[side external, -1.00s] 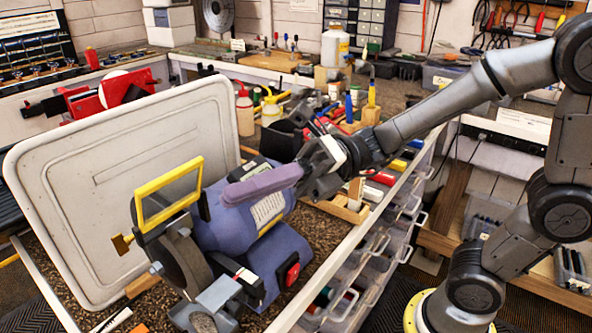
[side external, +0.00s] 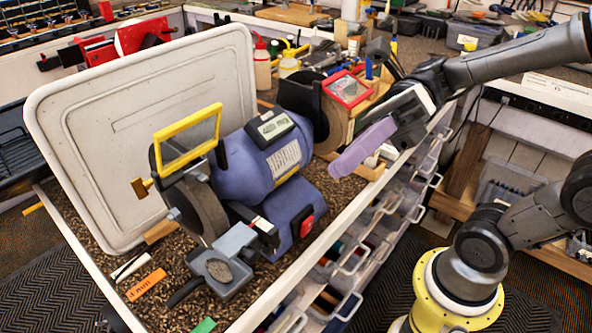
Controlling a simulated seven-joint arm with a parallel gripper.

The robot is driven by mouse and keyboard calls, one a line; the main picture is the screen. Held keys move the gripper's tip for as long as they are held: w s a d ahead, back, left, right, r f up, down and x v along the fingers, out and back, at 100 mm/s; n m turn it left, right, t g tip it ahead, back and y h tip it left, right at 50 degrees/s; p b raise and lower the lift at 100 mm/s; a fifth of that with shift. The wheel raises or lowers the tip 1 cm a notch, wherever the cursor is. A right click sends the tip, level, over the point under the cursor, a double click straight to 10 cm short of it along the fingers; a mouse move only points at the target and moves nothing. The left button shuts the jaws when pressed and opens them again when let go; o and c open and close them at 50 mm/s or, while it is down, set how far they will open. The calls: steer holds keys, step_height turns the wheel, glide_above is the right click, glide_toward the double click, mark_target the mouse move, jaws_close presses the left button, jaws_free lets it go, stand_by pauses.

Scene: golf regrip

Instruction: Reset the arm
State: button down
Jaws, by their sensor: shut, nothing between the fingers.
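My gripper (side external: 340,166) is at the end of my arm, right of centre. Its long purple fingers are shut together with nothing between them. They point down and left, beside the right end of the blue bench grinder (side external: 250,165) and over the front edge of the bench in the picture. I see a gap of picture between the fingertips and the grinder's body, but cannot tell its depth.
A yellow-framed shield (side external: 187,143) and a red-framed shield (side external: 349,88) stick up from the grinder. A grey tray (side external: 90,130) leans behind it. Clear drawers (side external: 345,262) line the bench front. Bottles and tools crowd the back. The floor beside my base looks clear.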

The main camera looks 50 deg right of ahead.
steer(key=s+d+f+n+h, duration=0.55)
steer(key=f+n+h, duration=0.35)
steer(key=f+n, duration=0.25)
steer(key=w+d+n+t+h, duration=0.2)
steer(key=d+n+h, duration=0.2)
steer(key=d+n, duration=0.3)
steer(key=w+d+n+t+h, duration=0.2)
steer(key=d+n+t+h, duration=0.1)
steer(key=d+n, duration=0.4)
steer(key=shift+w+f+n+h, duration=0.3)
steer(key=shift+f+n+h, duration=0.25)
steer(key=shift+n, duration=0.5)
